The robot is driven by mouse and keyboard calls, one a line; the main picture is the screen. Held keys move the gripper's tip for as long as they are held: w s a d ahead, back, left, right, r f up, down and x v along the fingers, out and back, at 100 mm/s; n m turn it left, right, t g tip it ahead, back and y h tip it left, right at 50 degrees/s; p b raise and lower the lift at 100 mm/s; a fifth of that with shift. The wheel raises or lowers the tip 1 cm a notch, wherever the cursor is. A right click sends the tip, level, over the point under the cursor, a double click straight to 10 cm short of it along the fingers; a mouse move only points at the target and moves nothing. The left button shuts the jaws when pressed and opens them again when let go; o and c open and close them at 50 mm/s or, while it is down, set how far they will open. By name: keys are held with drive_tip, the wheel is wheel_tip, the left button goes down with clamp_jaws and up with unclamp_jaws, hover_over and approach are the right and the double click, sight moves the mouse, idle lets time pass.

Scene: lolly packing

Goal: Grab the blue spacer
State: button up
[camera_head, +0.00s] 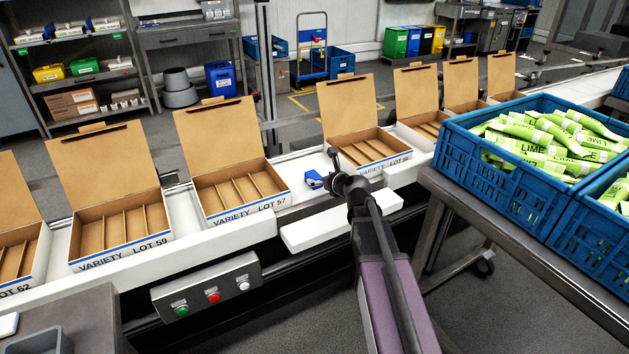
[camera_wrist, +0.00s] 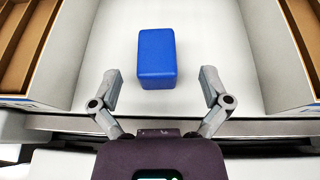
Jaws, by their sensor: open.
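The blue spacer (camera_wrist: 157,58) is a small block with rounded edges. It lies on the white conveyor surface in the wrist view, ahead of my gripper (camera_wrist: 160,90) and roughly centred between its two fingers. The fingers are spread wide and do not touch the spacer. In the head view the blue spacer (camera_head: 313,180) sits on the conveyor between two open cartons, just left of my gripper (camera_head: 333,168). My gripper is open and empty.
An open carton marked LOT 57 (camera_head: 240,208) stands left of the spacer, and another open carton (camera_head: 384,160) stands right. More open cartons line the conveyor. Blue crates with green LIME packs (camera_head: 480,180) stand at the right. A button panel (camera_head: 207,295) is in front.

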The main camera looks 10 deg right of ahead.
sight(315, 176)
drive_tip(key=shift+b+x, duration=0.9)
drive_tip(key=shift+x, duration=1.75)
drive_tip(key=shift+a+r, duration=0.1)
drive_tip(key=shift+a, duration=0.1)
drive_tip(key=shift+c, duration=0.2)
drive_tip(key=c, duration=1.1)
